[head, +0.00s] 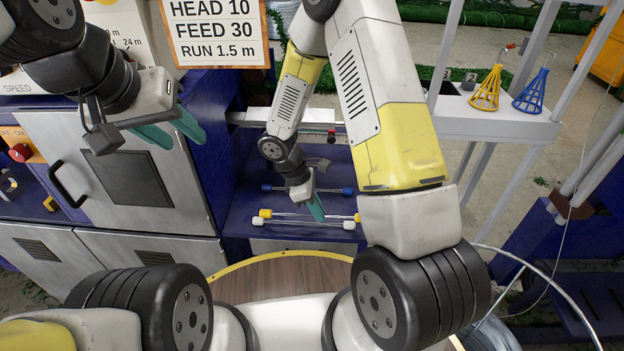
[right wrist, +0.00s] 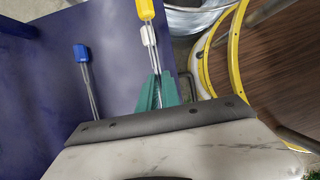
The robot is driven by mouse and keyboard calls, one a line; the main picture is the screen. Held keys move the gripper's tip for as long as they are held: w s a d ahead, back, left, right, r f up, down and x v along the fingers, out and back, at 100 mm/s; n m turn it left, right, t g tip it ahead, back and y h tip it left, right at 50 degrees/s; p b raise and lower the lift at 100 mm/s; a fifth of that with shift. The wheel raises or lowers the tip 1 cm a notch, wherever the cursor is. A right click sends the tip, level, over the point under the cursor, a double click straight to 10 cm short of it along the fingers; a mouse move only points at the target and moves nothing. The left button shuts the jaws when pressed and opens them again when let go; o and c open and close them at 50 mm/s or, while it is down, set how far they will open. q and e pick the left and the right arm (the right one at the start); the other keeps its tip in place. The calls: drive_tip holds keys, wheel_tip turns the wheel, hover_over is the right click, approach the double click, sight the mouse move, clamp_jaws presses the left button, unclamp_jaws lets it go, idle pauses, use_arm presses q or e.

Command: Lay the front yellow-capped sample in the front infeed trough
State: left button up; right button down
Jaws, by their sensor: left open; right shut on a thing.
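The yellow-capped sample (head: 265,213) is a thin wire piece with a yellow cap at each end, low over the blue deck. One yellow cap shows in the right wrist view (right wrist: 145,9). My right gripper (head: 316,207) is shut on this sample between its caps; its green fingers (right wrist: 157,92) hide part of the wires. A white-capped sample (head: 258,221) lies close alongside, nearer to me. My left gripper (head: 170,130) is open and empty in front of the grey cabinet, well away from the samples. I cannot clearly pick out the front infeed trough.
A blue-capped sample (head: 347,191) lies farther back on the blue deck (head: 240,205); it shows in the right wrist view (right wrist: 80,52). A round wooden top with a yellow rim (head: 290,254) stands nearer me. Yellow (head: 487,90) and blue (head: 531,92) cones stand on a right-hand stand.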

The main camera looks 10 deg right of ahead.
drive_tip(key=w, duration=0.2)
drive_tip(key=w+d, duration=0.1)
drive_tip(key=w, duration=0.4)
drive_tip(key=shift+w+d+f, duration=0.3)
drive_tip(key=shift+d+f, duration=0.05)
drive_tip(key=shift+f, duration=1.8)
drive_tip(key=shift+f, duration=0.1)
drive_tip(key=c, duration=1.6)
unclamp_jaws()
drive_tip(key=shift+o, duration=0.2)
